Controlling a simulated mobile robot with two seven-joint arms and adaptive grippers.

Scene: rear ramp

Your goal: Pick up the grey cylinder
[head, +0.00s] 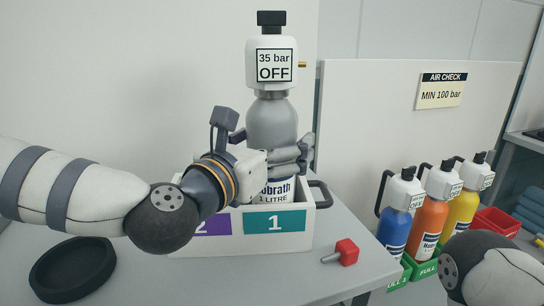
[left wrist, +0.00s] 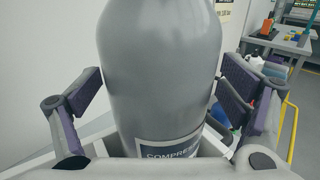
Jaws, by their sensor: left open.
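The grey cylinder (head: 272,118) stands upright in the compartment numbered 1 of a white crate (head: 315,215). It has a white head marked 35 bar OFF and a dark cap. In the left wrist view the grey cylinder (left wrist: 160,60) fills the middle, its label partly cut off below. My left gripper (head: 288,157) is level with the cylinder's lower body, just above the crate rim. In the left wrist view its open fingers (left wrist: 165,95) stand on either side of the cylinder, with gaps showing. My right gripper is out of view.
Blue (head: 395,230), orange (head: 430,222) and yellow (head: 462,212) cylinders stand at the right in green holders. A red-headed object (head: 345,251) and a black round dish (head: 72,270) lie on the table (head: 290,285). A wall is close behind the crate.

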